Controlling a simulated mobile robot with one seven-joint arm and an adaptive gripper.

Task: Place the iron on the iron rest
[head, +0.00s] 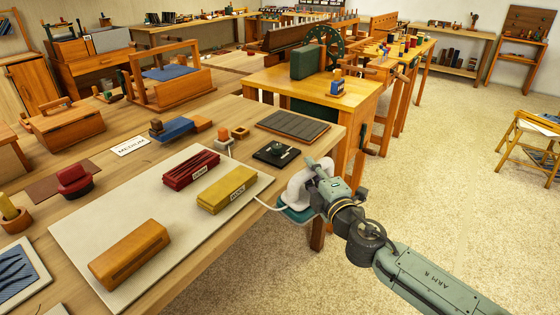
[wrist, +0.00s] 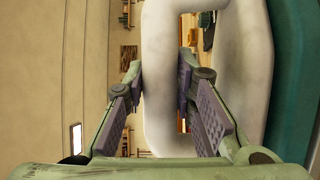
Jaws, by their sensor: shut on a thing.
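The iron has a white looped handle (head: 299,187) and a teal body (head: 297,214). It hangs in the air just off the right edge of the workbench. My gripper (head: 312,170) is shut on the handle. In the wrist view the white handle (wrist: 158,100) stands between the finger pads of my gripper (wrist: 160,85), with the teal body (wrist: 295,60) at the right. A dark slatted plate (head: 292,127) lies at the bench's far right corner, and a small black plate (head: 268,157) with a knob-like piece lies nearer. I cannot tell for sure which is the iron rest.
A pale board (head: 120,220) on the workbench (head: 185,290) holds red (head: 191,169), yellow (head: 227,188) and orange-brown (head: 130,252) blocks. A white cord (head: 265,204) runs from the iron onto the bench. A wooden table (head: 300,80) stands behind. The floor (head: 460,170) at right is largely clear.

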